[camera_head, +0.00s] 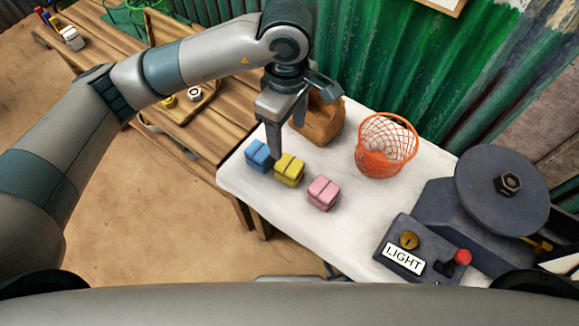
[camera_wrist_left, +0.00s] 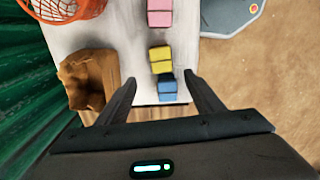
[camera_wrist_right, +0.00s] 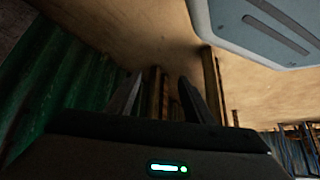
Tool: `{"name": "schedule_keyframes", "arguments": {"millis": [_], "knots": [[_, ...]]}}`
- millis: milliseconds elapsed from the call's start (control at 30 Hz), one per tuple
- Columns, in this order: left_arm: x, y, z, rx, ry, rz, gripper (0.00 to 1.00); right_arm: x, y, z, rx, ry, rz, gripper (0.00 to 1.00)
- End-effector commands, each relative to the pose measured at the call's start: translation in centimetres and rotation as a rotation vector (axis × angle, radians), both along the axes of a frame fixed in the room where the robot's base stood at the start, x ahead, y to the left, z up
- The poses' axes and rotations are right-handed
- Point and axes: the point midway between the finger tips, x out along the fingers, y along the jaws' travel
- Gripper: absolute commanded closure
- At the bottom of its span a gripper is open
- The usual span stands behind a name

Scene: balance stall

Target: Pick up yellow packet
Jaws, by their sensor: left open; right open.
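The yellow packet (camera_head: 289,169) lies on the white table between the blue packet (camera_head: 259,155) and the pink packet (camera_head: 323,193). My left gripper (camera_head: 284,140) is open and empty above the table, over the blue and yellow packets. In the left wrist view the blue packet (camera_wrist_left: 167,88) shows between the fingertips (camera_wrist_left: 164,90), with the yellow packet (camera_wrist_left: 161,58) just beyond and the pink packet (camera_wrist_left: 160,14) farther off. My right gripper (camera_wrist_right: 158,85) is open and empty in the right wrist view, and it is out of the head view.
An orange wire basket (camera_head: 386,146) and a brown sack (camera_head: 321,122) stand at the back of the white table (camera_head: 300,232). A dark scale with a LIGHT sign (camera_head: 403,258) is at the right. A green corrugated wall (camera_head: 420,60) rises behind. The table's front middle is clear.

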Motion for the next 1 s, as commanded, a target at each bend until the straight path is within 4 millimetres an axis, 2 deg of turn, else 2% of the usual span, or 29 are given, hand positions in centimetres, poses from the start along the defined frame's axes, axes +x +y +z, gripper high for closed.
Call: {"name": "schedule_keyframes", "arguments": {"millis": [100,300,500,667,1000], "knots": [[-0.1,0.0,-2.0,0.001,0.005,0.002,0.39,0.0,0.4,0.6,0.008,-0.022,0.004,0.53],[-0.2,0.0,-5.6,0.002,0.005,0.001,0.39,-2.1,-0.5,-0.4,-0.01,0.03,0.005,0.53],[-0.1,0.0,-8.2,0.0,0.004,0.001,0.39,-4.0,-1.4,-1.3,-0.027,0.084,0.004,0.53],[-0.1,0.0,-8.8,0.0,0.0,-0.001,0.39,-4.5,-1.6,-1.7,-0.031,0.097,0.004,0.53],[-0.1,0.0,-8.9,-0.001,0.001,-0.001,0.39,-4.5,-1.7,-1.6,-0.032,0.098,0.003,0.53]]}}
